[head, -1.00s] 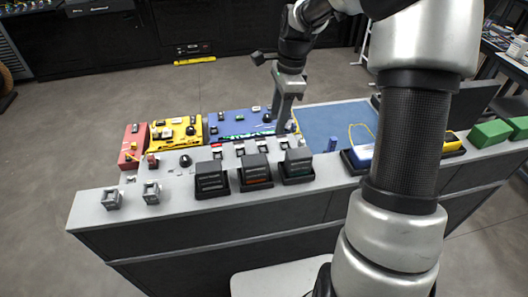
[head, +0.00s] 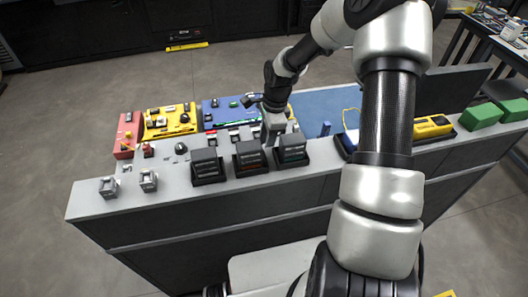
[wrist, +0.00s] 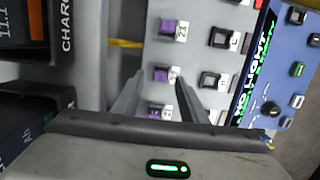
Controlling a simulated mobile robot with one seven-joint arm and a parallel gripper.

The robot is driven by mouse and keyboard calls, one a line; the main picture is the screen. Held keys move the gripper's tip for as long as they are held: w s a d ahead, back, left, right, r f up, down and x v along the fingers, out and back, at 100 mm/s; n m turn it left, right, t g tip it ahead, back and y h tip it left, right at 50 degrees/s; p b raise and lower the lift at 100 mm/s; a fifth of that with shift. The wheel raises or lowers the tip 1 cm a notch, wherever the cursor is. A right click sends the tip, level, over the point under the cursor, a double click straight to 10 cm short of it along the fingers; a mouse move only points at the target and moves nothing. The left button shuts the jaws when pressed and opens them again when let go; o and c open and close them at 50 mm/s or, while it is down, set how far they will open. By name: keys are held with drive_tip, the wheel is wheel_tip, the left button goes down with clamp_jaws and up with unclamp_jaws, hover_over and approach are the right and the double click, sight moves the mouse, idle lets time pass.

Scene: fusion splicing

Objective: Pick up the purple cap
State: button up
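Three small purple blocks with white labelled sides sit in a column on the grey panel in the wrist view: an upper purple cap (wrist: 174,27), a middle purple cap (wrist: 161,74) and a lower purple cap (wrist: 157,110). I cannot tell which one the task names. My gripper (wrist: 158,76) is open, its two fingers apart on either side of the middle and lower caps as seen from the wrist. Nothing shows held between them. In the head view my gripper (head: 270,141) is low over the bench behind the dark boxes, and its fingertips are hard to see.
Dark boxes, including one with an orange panel (head: 250,155), stand along the bench's front edge close to my gripper. A blue panel (head: 222,109) with knobs and a yellow panel (head: 170,120) lie behind. A blue mat (head: 330,104) lies to the right.

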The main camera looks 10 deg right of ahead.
drive_tip(key=shift+a+f, duration=0.2)
drive_tip(key=shift+f, duration=0.7)
drive_tip(key=shift+c, duration=0.4)
clamp_jaws()
drive_tip(key=shift+r, duration=0.15)
wheel_tip(320, 180, up, 10)
